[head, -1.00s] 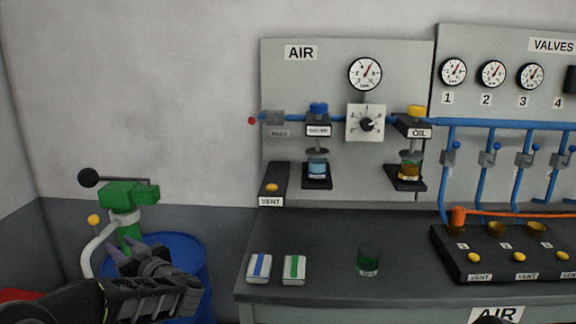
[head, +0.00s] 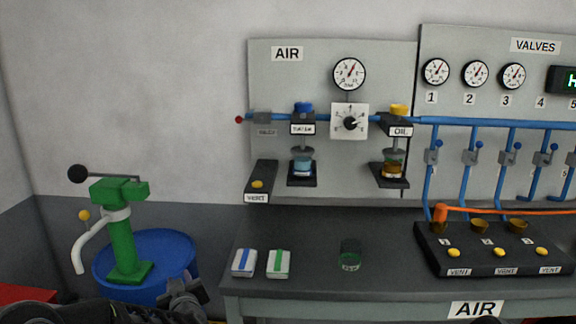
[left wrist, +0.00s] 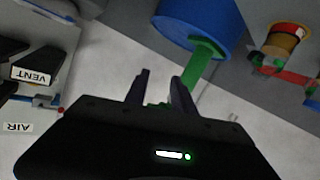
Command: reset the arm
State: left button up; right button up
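My left gripper (head: 184,292) is low in the head view, in front of the blue drum (head: 182,262) and left of the bench. In the left wrist view my left gripper (left wrist: 160,88) has its two fingers apart with nothing held between them. The green hand pump (head: 122,235) on the drum shows behind the right finger in that view. My right gripper is not in view.
The grey bench (head: 310,228) holds a blue-striped box (head: 244,263), a green-striped box (head: 279,264), a green glass (head: 350,256) and a black vent block (head: 480,262). A red object (head: 25,294) lies at lower left. The wall left of the air panel is bare.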

pick_arm(q)
jog(key=s+d+f+m+g+h+p, duration=0.15)
jog(key=s+d+f+h, duration=0.35)
jog(key=f, duration=0.5)
jog(key=s+d+f+m+g+h, duration=0.2)
jog(key=s+d+f+g, duration=0.1)
jog(key=s+d+f, duration=0.5)
jog(key=s+d+f+g+h+p, duration=0.1)
jog(key=s+d+f+g, duration=0.1)
jog(key=s, duration=0.7)
jog(key=s+d+f+m+g+h+p, duration=0.1)
jog(key=s+d+f+g, duration=0.2)
jog(key=s, duration=0.7)
jog(key=s+d+f+m+g+h+p, duration=0.1)
jog(key=s+f+g, duration=0.3)
jog(key=s, duration=0.6)
notch_tip(320, 180, down, 3)
jog(key=shift+s+d+r, duration=0.15)
jog(key=shift+s+d, duration=0.05)
jog(key=shift+d, duration=0.65)
jog(key=shift+w, duration=0.1)
